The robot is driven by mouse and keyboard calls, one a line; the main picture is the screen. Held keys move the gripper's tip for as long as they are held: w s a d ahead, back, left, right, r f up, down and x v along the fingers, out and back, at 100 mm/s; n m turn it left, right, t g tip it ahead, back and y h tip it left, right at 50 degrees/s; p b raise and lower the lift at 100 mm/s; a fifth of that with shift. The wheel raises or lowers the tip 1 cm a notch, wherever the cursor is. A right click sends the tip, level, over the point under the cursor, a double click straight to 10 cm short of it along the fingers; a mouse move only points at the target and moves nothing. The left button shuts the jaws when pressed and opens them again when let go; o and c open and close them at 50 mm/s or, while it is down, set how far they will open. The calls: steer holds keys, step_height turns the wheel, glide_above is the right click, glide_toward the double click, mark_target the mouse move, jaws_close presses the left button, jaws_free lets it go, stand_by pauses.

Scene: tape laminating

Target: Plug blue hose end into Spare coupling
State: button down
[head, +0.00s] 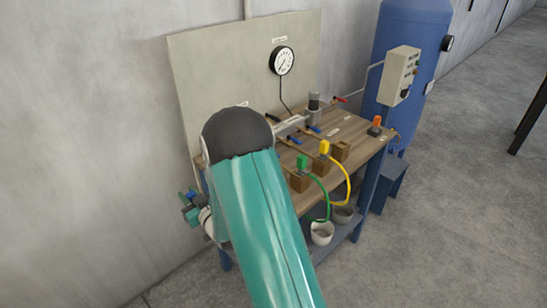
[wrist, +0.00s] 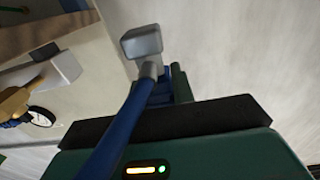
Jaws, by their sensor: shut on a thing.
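My gripper (wrist: 172,84) is shut on the blue hose end in the wrist view. The hose end has a grey block-shaped tip (wrist: 142,42), and its blue hose (wrist: 122,125) runs down across the dark gripper body. In the head view my gripper (head: 189,206) is at the left, beyond the bench's left edge, with a bit of blue (head: 192,194) at it. On the bench, a green plug (head: 302,162) and a yellow plug (head: 324,147) sit at brown blocks. A further brown block (head: 341,151) shows no plug. The labels are too small to read, so I cannot tell which coupling is Spare.
The wooden bench (head: 335,133) stands against a panel with a gauge (head: 282,61). Red and blue valve handles and an orange-topped item (head: 375,126) are on it. Grey buckets (head: 322,233) stand below. A blue tank (head: 412,30) is behind right. My arm hides the bench's left part.

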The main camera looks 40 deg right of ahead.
steer(key=s+d+r, duration=0.5)
steer(key=d+r, duration=0.2)
steer(key=d, duration=0.5)
steer(key=shift+s+d+r, duration=0.25)
steer(key=shift+s+d, duration=1.25)
steer(key=shift+s, duration=0.15)
steer(key=shift+s+d+r, duration=0.2)
steer(key=shift+s+d, duration=1.25)
steer(key=shift+s, duration=0.25)
steer(key=shift+s+d+r, duration=0.25)
steer(key=shift+s+d, duration=1.25)
steer(key=shift+s, duration=0.15)
steer(key=shift+s+f, duration=0.1)
steer(key=shift+f, duration=1.35)
steer(key=c, duration=0.6)
jaws_free()
steer(key=shift+c, duration=0.2)
steer(key=shift+r, duration=0.1)
step_height(320, 180, up, 7)
